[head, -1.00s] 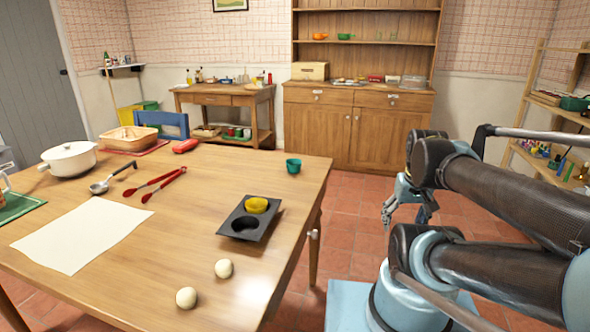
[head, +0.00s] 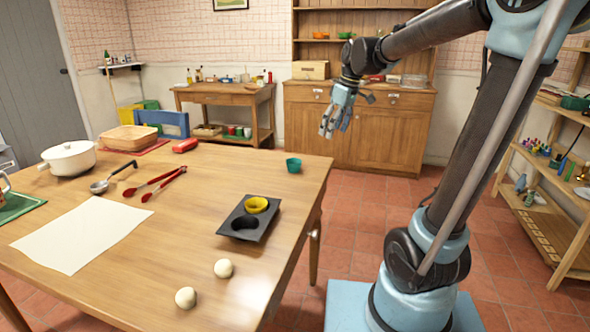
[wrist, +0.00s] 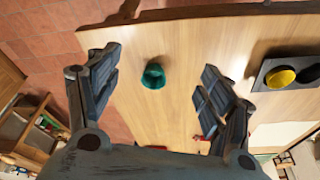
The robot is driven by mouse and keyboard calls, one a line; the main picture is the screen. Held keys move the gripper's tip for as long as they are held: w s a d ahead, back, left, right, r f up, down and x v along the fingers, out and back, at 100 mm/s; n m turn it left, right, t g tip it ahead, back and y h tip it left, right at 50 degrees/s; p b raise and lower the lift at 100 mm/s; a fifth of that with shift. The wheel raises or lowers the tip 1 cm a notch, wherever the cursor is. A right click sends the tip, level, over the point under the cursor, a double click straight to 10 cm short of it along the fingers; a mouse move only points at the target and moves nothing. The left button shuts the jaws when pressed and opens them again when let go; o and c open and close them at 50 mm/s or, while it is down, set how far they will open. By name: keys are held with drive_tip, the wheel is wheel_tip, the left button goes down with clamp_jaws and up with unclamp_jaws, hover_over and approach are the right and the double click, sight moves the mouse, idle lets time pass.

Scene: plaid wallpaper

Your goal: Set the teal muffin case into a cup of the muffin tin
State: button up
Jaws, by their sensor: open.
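The teal muffin case (head: 293,165) stands upright on the table near its far right corner. The dark muffin tin (head: 263,228) lies nearer on the table, with two cups in view. A yellow case (head: 256,204) sits in its far cup, and the near cup is empty. My gripper (head: 333,125) is open and empty, raised above and to the right of the teal case. In the wrist view, the teal case (wrist: 153,76) shows between my spread fingers (wrist: 155,88), below them and apart from them. The tin (wrist: 284,68) shows at the right there.
Two pale balls (head: 204,283) lie near the table's front edge. Red tongs (head: 164,184), a ladle (head: 112,179), a white pot (head: 69,160) and a paper sheet (head: 82,233) are farther left. The tabletop around the teal case is clear.

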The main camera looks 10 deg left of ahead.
drive_tip(key=w+a+r+n, duration=0.1)
drive_tip(key=w+a+n, duration=0.2)
drive_tip(key=w+a, duration=0.35)
hover_over(294, 166)
drive_tip(key=w+d, duration=0.2)
drive_tip(key=w, duration=0.1)
drive_tip(key=shift+g+y, duration=0.3)
wheel_tip(294, 166, down, 11)
drive_tip(key=shift+f, duration=0.15)
drive_tip(key=shift+a+x, duration=0.15)
drive_tip(key=shift+x, duration=1.15)
drive_tip(key=shift+a+x, duration=0.15)
drive_tip(key=shift+x, duration=1.2)
drive_tip(key=shift+s, duration=0.1)
drive_tip(key=c, duration=0.9)
